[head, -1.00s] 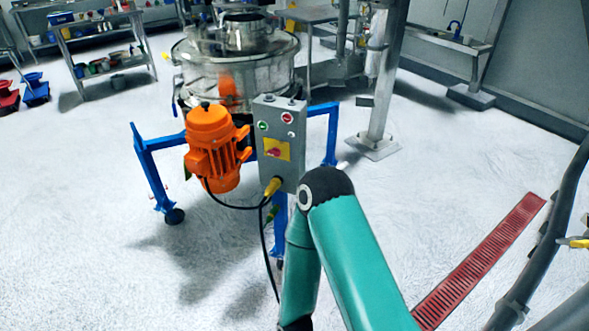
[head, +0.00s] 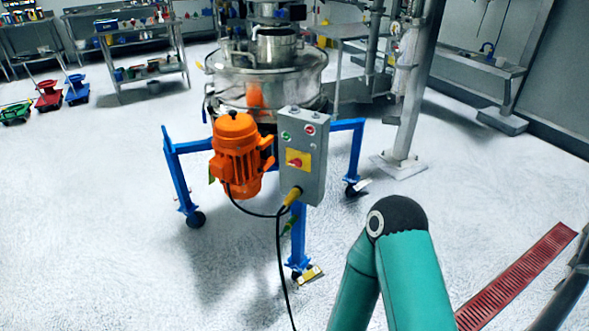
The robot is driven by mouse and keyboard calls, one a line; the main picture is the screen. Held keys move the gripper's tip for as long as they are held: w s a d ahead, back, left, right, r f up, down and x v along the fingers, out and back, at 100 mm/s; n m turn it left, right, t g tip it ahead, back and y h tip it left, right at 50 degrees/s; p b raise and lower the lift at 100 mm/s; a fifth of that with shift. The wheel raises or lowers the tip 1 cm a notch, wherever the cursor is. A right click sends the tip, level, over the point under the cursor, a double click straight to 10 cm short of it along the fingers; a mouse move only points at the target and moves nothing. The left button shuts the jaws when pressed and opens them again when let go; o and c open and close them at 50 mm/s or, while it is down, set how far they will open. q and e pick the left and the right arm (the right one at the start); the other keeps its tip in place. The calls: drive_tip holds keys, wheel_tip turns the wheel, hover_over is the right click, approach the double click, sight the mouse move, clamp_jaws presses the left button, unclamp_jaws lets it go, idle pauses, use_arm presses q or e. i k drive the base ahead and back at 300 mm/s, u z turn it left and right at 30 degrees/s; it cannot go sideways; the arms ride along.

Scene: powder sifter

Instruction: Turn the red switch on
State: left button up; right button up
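The red switch (head: 295,162) is a small rotary knob on a yellow plate, on the front of a grey control box (head: 313,180). A green button (head: 285,135) and a red button (head: 310,130) sit above it on the same box. The box is mounted beside the orange motor (head: 237,158) of the steel sifter (head: 266,80). I cannot read the knob's position clearly. One of my teal arms shows at the bottom right, bent at its elbow, below and to the right of the box and apart from it in the picture. Neither gripper is in view.
The sifter stands on a blue wheeled frame (head: 174,170). A black cable (head: 279,250) hangs from the box to the floor. A steel post (head: 405,120) stands behind on the right. A red floor grate (head: 520,275) lies at lower right. The floor at left is open.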

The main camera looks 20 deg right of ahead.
sight(297, 163)
drive_tip(key=z, duration=0.05)
drive_tip(key=i, duration=1)
drive_tip(key=u, duration=0.05)
